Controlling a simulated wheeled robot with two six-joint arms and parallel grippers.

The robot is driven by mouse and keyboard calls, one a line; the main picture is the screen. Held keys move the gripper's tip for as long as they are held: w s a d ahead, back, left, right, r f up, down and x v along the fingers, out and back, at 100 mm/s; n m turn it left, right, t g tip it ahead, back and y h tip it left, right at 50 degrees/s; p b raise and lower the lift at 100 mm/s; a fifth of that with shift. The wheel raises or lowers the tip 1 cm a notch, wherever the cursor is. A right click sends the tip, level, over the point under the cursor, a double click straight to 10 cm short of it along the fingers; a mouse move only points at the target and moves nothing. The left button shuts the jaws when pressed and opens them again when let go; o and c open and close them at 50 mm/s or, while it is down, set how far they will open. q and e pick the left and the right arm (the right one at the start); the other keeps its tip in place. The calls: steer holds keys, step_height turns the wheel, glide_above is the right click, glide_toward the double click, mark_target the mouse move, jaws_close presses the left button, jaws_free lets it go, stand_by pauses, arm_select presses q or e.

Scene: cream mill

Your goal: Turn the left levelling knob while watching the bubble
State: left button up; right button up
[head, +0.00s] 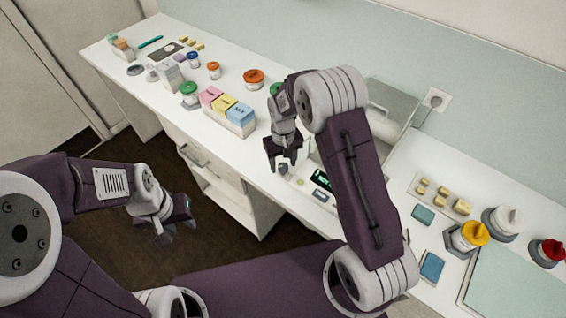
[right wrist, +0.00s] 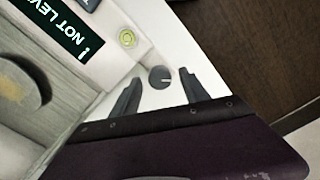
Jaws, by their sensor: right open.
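The levelling knob (right wrist: 160,77) is a small dark grey disc with a pale line, on the white front part of the balance. In the right wrist view it lies between and just beyond the tips of my right gripper (right wrist: 160,88). That gripper is open, with a finger to each side and no visible contact. The bubble level (right wrist: 127,38) is a round yellow-green vial beside the knob; its bubble is too small to place exactly. The dark display (right wrist: 40,28) reads "! NOT LEV…", cut off by the frame. In the head view my left gripper (head: 176,230) hangs open and empty over the floor.
The white counter (head: 236,155) carries pink, yellow and blue boxes (head: 227,107) and lidded jars (head: 253,78) on the left. On the right are yellow weights (head: 443,195), a yellow-topped bottle (head: 470,235) and a pale green mat (head: 515,285). My right arm hides part of the balance.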

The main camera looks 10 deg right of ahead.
mark_target(283, 166)
step_height(283, 166, up, 9)
steer(key=b, duration=0.1)
stand_by(0.5)
steer(key=s+d+f+m, duration=0.1)
steer(key=s+d, duration=0.1)
steer(key=s, duration=0.6)
steer(key=s+d+f+m+t+b, duration=0.1)
steer(key=s+d+f, duration=0.1)
steer(key=s, duration=0.7)
steer(key=shift+s+d, duration=0.3)
steer(key=shift+d, duration=0.2)
steer(key=shift+s, duration=0.1)
